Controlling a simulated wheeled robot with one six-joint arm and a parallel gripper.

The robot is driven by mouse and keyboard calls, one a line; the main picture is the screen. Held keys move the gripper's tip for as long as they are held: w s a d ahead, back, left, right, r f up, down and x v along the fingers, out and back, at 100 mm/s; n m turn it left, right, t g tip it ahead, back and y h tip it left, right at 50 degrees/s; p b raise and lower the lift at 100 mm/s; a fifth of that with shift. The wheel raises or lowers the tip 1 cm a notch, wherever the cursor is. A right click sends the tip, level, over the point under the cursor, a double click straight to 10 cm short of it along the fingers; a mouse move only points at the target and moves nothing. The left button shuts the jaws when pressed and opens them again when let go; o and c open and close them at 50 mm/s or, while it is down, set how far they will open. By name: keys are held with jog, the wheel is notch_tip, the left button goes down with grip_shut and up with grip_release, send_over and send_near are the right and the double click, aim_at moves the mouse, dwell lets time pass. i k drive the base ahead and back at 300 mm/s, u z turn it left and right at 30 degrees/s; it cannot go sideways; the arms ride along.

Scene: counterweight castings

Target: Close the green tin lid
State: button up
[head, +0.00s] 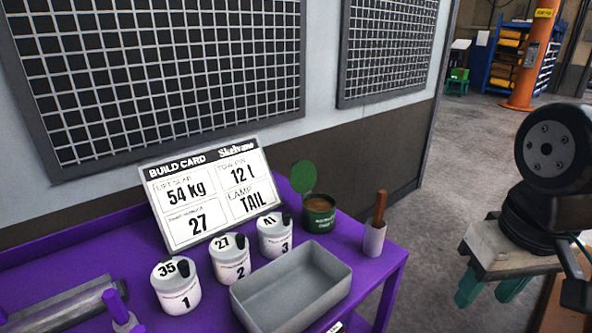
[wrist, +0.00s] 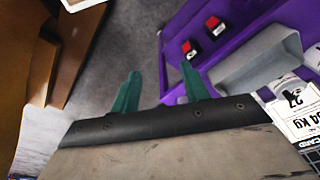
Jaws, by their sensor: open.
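The green tin (head: 318,213) stands at the back right of the purple table. Its round green lid (head: 303,177) stands raised at the tin's back left, and brown contents show inside. My gripper (head: 492,291) is at the right in the head view, off the table's right side and well apart from the tin. Its two green fingers are spread with nothing between them, and they also show in the wrist view (wrist: 162,92). The tin is not visible in the wrist view.
On the purple table (head: 385,268) are a grey tray (head: 290,285), white numbered canisters (head: 176,285), a wooden-handled tool in a light holder (head: 375,225) and a leaning build card (head: 210,192). A grey cylinder (head: 65,303) lies front left. Grey floor is clear behind the table's right end.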

aim_at(302, 176)
jog(key=u, duration=1.85)
jog(key=k, duration=1.4)
jog(key=z, duration=1.05)
jog(key=i, duration=1.7)
